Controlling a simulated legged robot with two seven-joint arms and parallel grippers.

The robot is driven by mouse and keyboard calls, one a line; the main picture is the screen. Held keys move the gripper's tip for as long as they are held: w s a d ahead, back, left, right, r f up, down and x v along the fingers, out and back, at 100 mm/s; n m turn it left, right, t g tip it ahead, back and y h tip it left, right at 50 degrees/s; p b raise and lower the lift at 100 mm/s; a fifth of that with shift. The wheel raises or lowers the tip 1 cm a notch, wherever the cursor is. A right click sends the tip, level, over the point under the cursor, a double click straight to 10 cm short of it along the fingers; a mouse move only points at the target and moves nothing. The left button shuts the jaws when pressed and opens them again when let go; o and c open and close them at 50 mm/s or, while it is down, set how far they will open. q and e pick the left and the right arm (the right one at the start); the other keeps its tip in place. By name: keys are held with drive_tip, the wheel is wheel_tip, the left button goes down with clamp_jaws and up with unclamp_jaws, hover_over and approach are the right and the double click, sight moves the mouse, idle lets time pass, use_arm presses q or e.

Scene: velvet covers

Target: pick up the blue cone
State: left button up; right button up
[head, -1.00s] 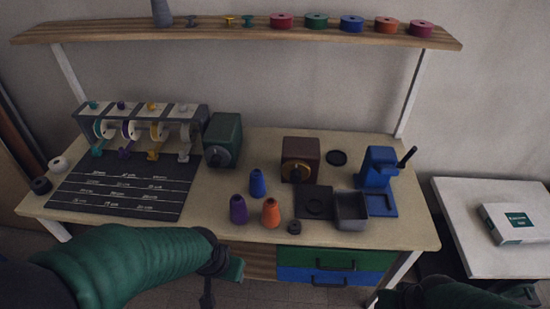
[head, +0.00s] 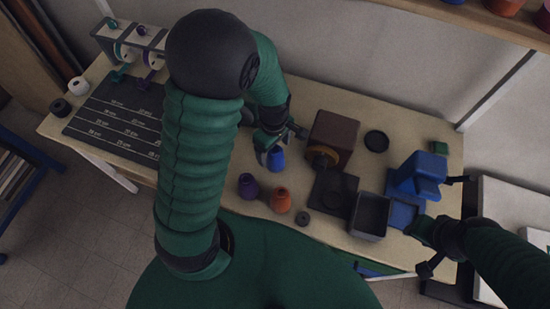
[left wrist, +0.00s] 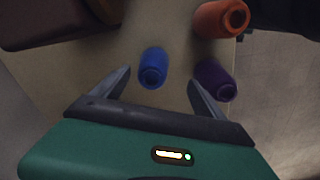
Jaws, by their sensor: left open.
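The blue cone (head: 276,160) stands on the workbench, partly hidden by my left gripper (head: 270,147) in the head view. In the left wrist view the blue cone (left wrist: 153,68) shows from above, between and slightly beyond the two fingertips of my left gripper (left wrist: 158,80). The left gripper is open and empty, with clear gaps on both sides of the cone. My right gripper (head: 421,231) is at the bench's right side by the blue press; its jaws are too small to read.
A purple cone (head: 248,186) and an orange cone (head: 281,199) stand close in front of the blue one. A dark brown box with a knob (head: 333,137) is just right. A grey tray (head: 370,216) and blue press (head: 418,175) stand farther right.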

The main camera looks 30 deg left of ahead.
sight(275, 147)
use_arm(q)
drive_tip(key=f, duration=0.1)
drive_tip(key=w+f, duration=0.1)
drive_tip(key=f, duration=0.1)
drive_tip(key=w+f, duration=0.1)
drive_tip(key=shift+a+f, duration=0.35)
drive_tip(key=shift+a, duration=0.05)
drive_tip(key=f, duration=0.2)
drive_tip(key=s+f, duration=0.1)
drive_tip(key=shift+d+f, duration=0.15)
drive_tip(key=shift+d, duration=0.15)
drive_tip(key=shift+f, duration=0.15)
drive_tip(key=shift+w+d, duration=0.1)
drive_tip(key=shift+w, duration=0.1)
drive_tip(key=shift+w+f, duration=0.1)
drive_tip(key=shift+c, duration=1.4)
drive_tip(key=shift+a, duration=0.25)
drive_tip(key=c, duration=0.9)
drive_tip(key=shift+d, duration=0.1)
drive_tip(key=c, duration=0.3)
use_arm(e)
drive_tip(key=shift+w+f, duration=0.35)
drive_tip(key=shift+w, duration=0.45)
